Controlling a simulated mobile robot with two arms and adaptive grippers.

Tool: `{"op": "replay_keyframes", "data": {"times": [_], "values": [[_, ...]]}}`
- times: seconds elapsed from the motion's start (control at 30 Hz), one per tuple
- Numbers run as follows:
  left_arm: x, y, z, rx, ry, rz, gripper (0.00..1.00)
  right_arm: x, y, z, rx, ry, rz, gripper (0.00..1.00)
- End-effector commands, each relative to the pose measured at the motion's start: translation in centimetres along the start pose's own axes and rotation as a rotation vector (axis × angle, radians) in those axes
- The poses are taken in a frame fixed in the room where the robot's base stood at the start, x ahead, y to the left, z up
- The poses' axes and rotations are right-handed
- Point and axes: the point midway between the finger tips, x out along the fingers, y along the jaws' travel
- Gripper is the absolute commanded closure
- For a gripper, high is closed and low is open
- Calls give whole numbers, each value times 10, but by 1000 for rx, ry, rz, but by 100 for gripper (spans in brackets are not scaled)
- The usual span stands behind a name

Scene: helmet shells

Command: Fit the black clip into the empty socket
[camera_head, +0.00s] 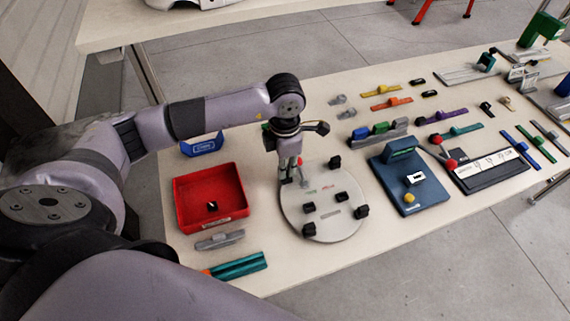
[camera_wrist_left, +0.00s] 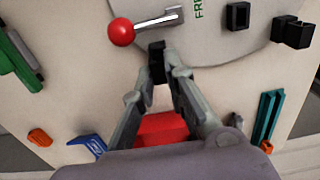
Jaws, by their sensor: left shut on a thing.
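My left gripper (camera_head: 288,178) is over the left edge of the round grey plate (camera_head: 322,228). Its fingers, seen in the left wrist view (camera_wrist_left: 160,75), are shut on a black clip (camera_wrist_left: 156,60). The clip is at the plate's rim; I cannot tell whether it touches the plate. A lever with a red ball (camera_wrist_left: 121,32) is on the plate beside it. Several other black clips stand on the plate, one at its back edge (camera_head: 335,161) and one at its right edge (camera_head: 361,211). The empty socket cannot be made out; the gripper and clip may cover it. My right gripper is not in view.
A red tray (camera_head: 178,205) with a small black piece (camera_head: 211,206) stands left of the plate. A blue holder (camera_head: 202,145) is behind it, and grey and teal (camera_head: 238,265) parts are in front. A blue fixture (camera_head: 385,185) stands right of the plate.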

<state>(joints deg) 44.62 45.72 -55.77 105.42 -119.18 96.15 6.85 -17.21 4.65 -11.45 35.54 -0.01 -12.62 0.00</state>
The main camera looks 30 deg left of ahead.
Motion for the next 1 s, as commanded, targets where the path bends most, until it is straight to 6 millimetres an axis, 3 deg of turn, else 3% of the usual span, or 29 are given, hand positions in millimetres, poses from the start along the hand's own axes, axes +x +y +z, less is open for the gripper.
{"op": "replay_keyframes", "data": {"times": [0.83, 0.87, 1.0], "values": [[22, 0, 0, 0, 0, 0, 98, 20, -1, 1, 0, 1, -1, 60], [21, 0, 0, 0, 0, 0, 86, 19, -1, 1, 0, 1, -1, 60], [21, 0, 0, 0, 0, 0, 76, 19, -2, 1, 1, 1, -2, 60]]}}
